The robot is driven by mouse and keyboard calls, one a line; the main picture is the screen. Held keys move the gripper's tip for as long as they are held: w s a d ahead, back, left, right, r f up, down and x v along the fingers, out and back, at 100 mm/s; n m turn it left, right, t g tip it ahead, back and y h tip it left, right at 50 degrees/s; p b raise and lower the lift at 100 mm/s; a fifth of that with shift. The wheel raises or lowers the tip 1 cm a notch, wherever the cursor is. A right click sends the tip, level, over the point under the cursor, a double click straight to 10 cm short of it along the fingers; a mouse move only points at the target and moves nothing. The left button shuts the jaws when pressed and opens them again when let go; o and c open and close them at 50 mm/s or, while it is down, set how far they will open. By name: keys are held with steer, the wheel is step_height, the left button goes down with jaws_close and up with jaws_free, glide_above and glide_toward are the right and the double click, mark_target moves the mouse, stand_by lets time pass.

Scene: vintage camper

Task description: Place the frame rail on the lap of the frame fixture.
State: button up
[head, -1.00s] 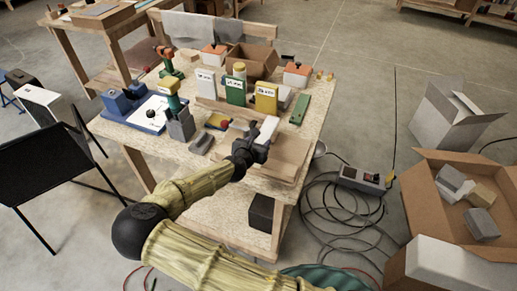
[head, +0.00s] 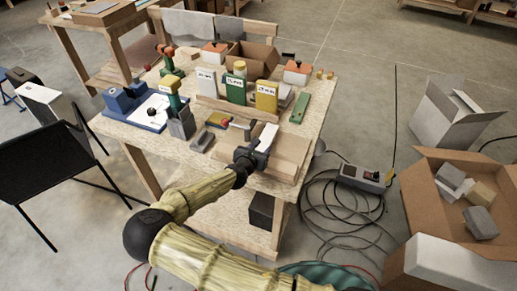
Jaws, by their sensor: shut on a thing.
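My gripper (head: 256,151) is at the front right of the workbench, shut on a pale, narrow bar that I take for the frame rail (head: 267,136). The bar points away from me, toward the back of the bench, and my gripper hides its near end. A flat wooden piece, likely the frame fixture (head: 290,148), lies beside and under the gripper at the bench's front right. The bar shows over its left part. I cannot tell whether the bar touches it, and the lap is too small to make out.
The workbench (head: 155,143) also holds a red-ended clamp-like tool (head: 236,124), a grey block (head: 201,141), white, green and yellow upright boxes (head: 266,97), a green bar (head: 300,108) and a blue device (head: 126,101). Coiled cable and a power strip (head: 362,178) lie on the floor at right.

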steer(key=o, duration=1.2)
steer(key=shift+o, duration=0.2)
steer(key=shift+r, duration=0.1)
steer(key=shift+s+a, duration=0.15)
steer(key=shift+s, duration=0.15)
steer(key=b+v, duration=0.2)
steer(key=v, duration=0.9)
steer(key=shift+r, duration=0.15)
steer(key=shift+s, duration=0.15)
